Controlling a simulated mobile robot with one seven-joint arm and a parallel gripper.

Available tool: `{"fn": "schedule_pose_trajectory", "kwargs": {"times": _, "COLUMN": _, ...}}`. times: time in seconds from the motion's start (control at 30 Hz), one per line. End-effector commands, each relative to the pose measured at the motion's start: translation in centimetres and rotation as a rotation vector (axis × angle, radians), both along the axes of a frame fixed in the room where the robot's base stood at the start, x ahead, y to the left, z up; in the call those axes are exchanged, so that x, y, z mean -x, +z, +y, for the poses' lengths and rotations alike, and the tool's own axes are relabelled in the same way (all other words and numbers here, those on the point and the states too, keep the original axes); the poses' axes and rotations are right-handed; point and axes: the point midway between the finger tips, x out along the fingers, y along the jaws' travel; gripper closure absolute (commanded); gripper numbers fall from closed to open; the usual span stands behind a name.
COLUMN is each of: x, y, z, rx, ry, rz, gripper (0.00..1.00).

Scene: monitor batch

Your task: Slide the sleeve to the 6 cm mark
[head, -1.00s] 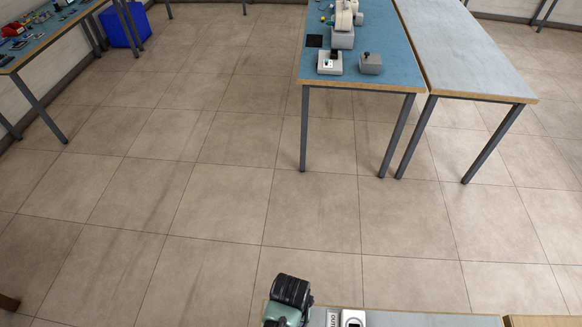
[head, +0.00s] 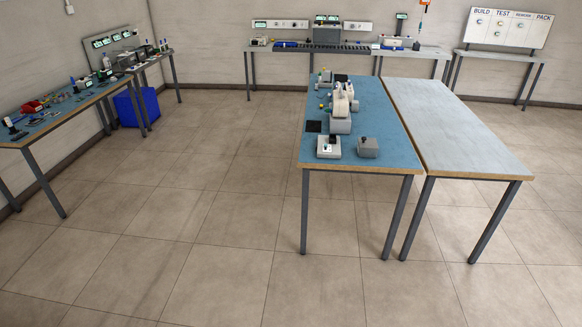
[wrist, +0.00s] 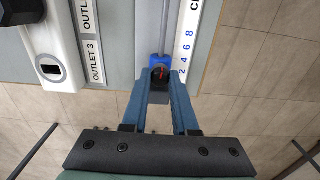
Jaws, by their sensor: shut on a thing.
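In the wrist view my gripper (wrist: 160,84) reaches in from below, its two blue fingers on either side of the near end of the sleeve. The sleeve (wrist: 161,60) shows as a blue piece with a dark part bearing a red mark at the fingertips. It sits on a grey rod (wrist: 165,28) that runs away from the gripper. A white scale (wrist: 187,50) with blue numbers 2, 4, 6 and 8 lies to its right. The sleeve is beside the low numbers, near 2 to 4; the exact reading is unclear. The head view shows none of these.
Left of the rod are an outlet label strip (wrist: 95,55) and a white box (wrist: 52,62) with a dark opening. In the head view, a blue-topped table (head: 375,130) and a grey table (head: 450,130) stand ahead, with open tiled floor before them.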

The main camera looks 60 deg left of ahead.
Motion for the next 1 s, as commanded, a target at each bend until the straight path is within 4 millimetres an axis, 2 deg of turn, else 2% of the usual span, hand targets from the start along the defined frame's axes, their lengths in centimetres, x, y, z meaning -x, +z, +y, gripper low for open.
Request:
{"fn": "schedule_pose_trajectory", "kwargs": {"times": 0.7, "x": 2.5, "y": 0.1, "z": -2.9, "rx": 0.003, "ry": -0.002, "rz": 0.003, "gripper": 1.0}}
{"fn": "schedule_pose_trajectory", "kwargs": {"times": 1.0, "x": 2.8, "y": 0.0, "z": -3.4, "rx": 0.002, "ry": -0.001, "rz": 0.001, "gripper": 1.0}}
